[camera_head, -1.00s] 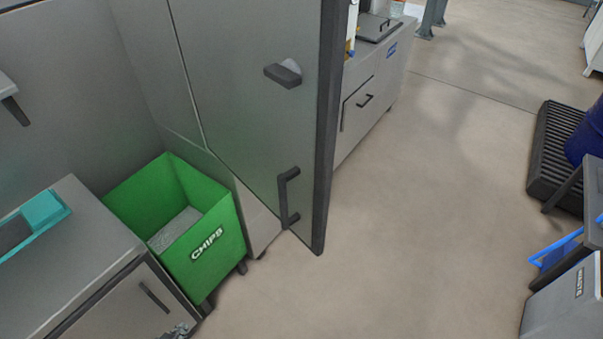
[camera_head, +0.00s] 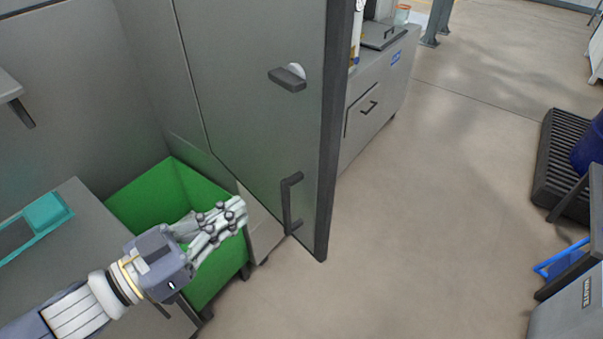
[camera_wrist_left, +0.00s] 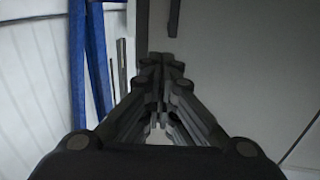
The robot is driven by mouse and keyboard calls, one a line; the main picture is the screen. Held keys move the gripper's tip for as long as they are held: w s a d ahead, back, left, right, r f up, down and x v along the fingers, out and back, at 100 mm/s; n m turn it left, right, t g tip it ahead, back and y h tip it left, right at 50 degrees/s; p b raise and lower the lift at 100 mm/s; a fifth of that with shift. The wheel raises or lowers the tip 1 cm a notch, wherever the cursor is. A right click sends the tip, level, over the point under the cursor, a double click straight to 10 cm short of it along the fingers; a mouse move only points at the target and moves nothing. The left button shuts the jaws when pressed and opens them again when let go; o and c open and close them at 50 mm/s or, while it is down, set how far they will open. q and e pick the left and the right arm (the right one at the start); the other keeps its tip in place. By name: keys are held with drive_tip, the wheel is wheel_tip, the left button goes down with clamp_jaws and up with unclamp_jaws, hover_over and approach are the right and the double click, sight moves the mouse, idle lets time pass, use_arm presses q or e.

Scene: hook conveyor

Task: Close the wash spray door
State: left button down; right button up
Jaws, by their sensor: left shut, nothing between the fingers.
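The wash spray door is a tall grey panel (camera_head: 250,120) standing open, with a dark edge strip (camera_head: 328,150). It has a dark vertical handle (camera_head: 289,205) low down and a dark latch lever (camera_head: 288,80) higher up. My left gripper (camera_head: 240,210) is shut and empty, to the left of the lower handle and apart from it, in front of the green chip bin. In the left wrist view its shut fingers (camera_wrist_left: 160,75) point ahead, with a grey surface to the right. My right gripper is not in view.
The green bin (camera_head: 205,285) stands below my left gripper, partly covered by it. A grey bench (camera_head: 70,240) with a teal tray (camera_head: 45,212) is at the left. A grey cabinet (camera_head: 385,95) stands behind the door. Open floor (camera_head: 430,200) lies right of the door.

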use_arm(q)
drive_tip(key=b, duration=0.1)
approach(314, 167)
drive_tip(key=x, duration=0.6)
drive_tip(key=shift+r, duration=0.1)
drive_tip(key=shift+w+d, duration=0.35)
drive_tip(key=shift+w, duration=0.05)
idle(0.4)
